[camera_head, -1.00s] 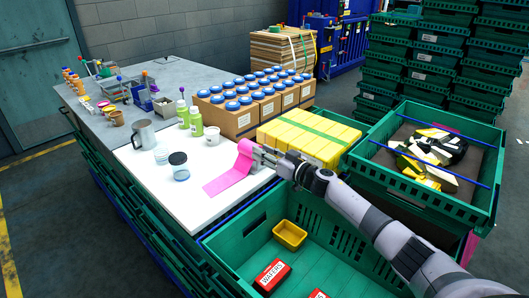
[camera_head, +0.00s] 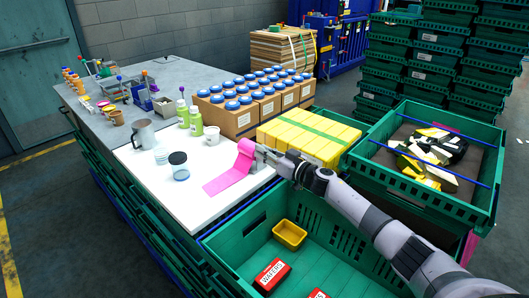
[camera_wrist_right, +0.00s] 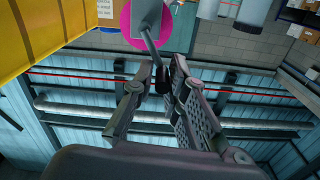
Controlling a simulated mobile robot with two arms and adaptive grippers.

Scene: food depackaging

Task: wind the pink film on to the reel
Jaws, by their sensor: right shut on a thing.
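The pink film (camera_head: 226,184) lies as a flat strip on the white board (camera_head: 150,184) and runs up to a pink roll on the reel (camera_head: 244,154). My right gripper (camera_head: 262,155) is at the right side of the reel. In the right wrist view the reel shows as a pink disc (camera_wrist_right: 126,22) behind a grey plate, with a crank arm ending in a black knob (camera_wrist_right: 162,82). My right gripper (camera_wrist_right: 158,76) is shut on that knob. My left gripper is in neither view.
Yellow packs (camera_head: 305,140) sit behind my right arm. A green crate (camera_head: 230,240) is in front.

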